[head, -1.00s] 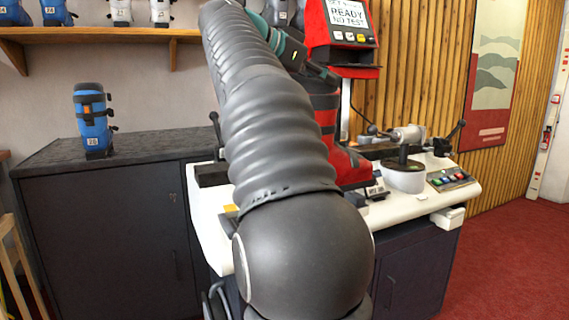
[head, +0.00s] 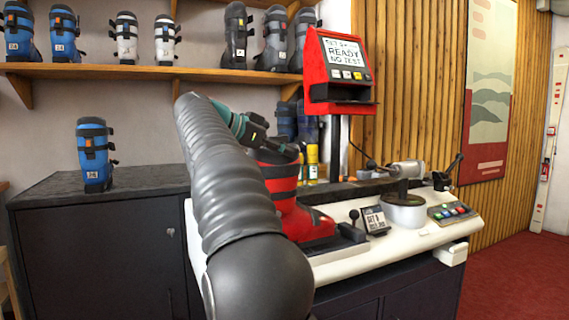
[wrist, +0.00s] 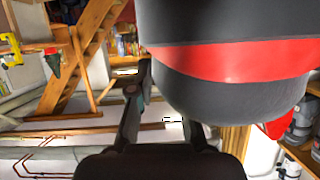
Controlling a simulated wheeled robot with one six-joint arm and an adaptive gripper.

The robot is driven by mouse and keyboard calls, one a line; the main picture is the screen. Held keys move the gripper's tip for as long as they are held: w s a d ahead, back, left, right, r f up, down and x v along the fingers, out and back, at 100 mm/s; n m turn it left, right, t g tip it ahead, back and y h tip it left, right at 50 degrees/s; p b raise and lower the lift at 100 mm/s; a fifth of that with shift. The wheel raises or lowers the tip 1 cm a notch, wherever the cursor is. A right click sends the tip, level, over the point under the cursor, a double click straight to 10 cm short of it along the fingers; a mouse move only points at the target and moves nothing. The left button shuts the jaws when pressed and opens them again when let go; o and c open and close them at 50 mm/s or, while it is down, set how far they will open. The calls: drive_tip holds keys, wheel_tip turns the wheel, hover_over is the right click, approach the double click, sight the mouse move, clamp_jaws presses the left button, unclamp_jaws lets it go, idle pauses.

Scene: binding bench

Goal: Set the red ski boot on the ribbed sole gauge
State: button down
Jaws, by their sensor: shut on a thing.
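The red ski boot (head: 306,222) with black bands stands upright at the white bench, its toe pointing right in the head view. My gripper (head: 282,150) is at the top of its cuff and shut on it. In the wrist view the boot's dark cuff with a red band (wrist: 235,62) fills the upper right, close to my fingers. The ribbed sole gauge cannot be made out clearly; the boot and my arm cover that part of the bench. I cannot tell whether the sole touches anything.
A black lever (head: 353,222) stands near the boot's toe, beside a small sign (head: 375,220). A red display unit (head: 338,72) rises on a post behind. A blue boot (head: 95,155) stands on the dark cabinet.

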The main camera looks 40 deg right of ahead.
drive_tip(key=shift+f, duration=1)
drive_tip(key=c, duration=1.1)
unclamp_jaws()
drive_tip(key=shift+f+b, duration=0.1)
drive_tip(key=shift+b, duration=0.2)
drive_tip(key=shift+a+r, duration=0.25)
drive_tip(key=p+v, duration=0.2)
drive_tip(key=v, duration=0.9)
drive_tip(key=shift+w+a+r, duration=0.1)
drive_tip(key=shift+a, duration=0.1)
